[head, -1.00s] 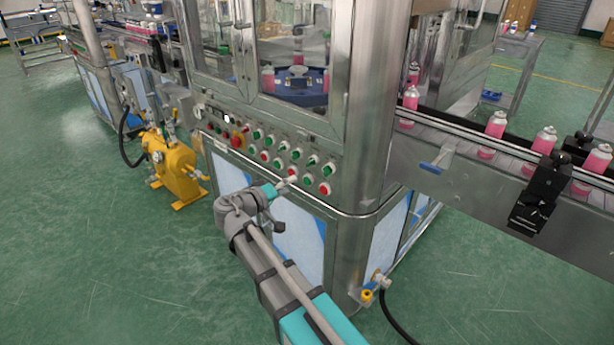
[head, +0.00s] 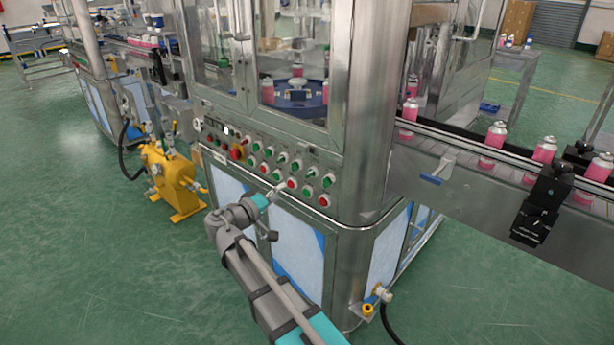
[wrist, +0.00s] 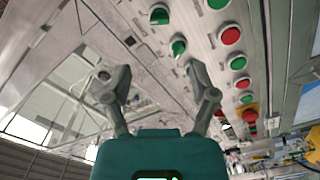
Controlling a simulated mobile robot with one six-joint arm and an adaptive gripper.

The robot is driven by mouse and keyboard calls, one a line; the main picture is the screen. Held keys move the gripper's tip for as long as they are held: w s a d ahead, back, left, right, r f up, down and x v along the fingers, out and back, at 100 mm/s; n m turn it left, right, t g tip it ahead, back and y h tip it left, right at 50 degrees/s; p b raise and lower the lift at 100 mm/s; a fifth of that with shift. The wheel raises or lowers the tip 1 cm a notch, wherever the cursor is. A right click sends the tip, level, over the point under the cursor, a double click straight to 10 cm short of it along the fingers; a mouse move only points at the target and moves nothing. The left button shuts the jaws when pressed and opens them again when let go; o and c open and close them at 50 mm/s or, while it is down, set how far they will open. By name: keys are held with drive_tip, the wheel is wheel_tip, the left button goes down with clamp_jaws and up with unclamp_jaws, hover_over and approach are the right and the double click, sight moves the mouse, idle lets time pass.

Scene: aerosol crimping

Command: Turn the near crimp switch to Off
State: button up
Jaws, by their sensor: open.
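The control panel (head: 235,165) on the steel machine carries green rotary switches and red and green round buttons. In the head view, green switches (head: 327,181) sit in the upper row near the right corner; labels are too small to read, so I cannot tell which is the near crimp switch. My gripper (head: 280,187) is in front of the panel's lower edge. In the wrist view my gripper (wrist: 156,80) is open and empty, its fingers spread. A green switch (wrist: 178,46) lies just beyond the fingers, left of the right fingertip, with another (wrist: 160,14) above it. No contact shows.
Red buttons (wrist: 230,35) and a red emergency knob (wrist: 250,115) are on the panel right of my gripper in the wrist view. A yellow pump (head: 172,180) stands left of the machine. A conveyor with pink cans (head: 497,133) runs at right. Green floor is open in front.

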sight(307, 176)
drive_tip(key=x, duration=1.2)
drive_tip(key=shift+d, duration=0.1)
drive_tip(key=shift+c, duration=0.2)
clamp_jaws()
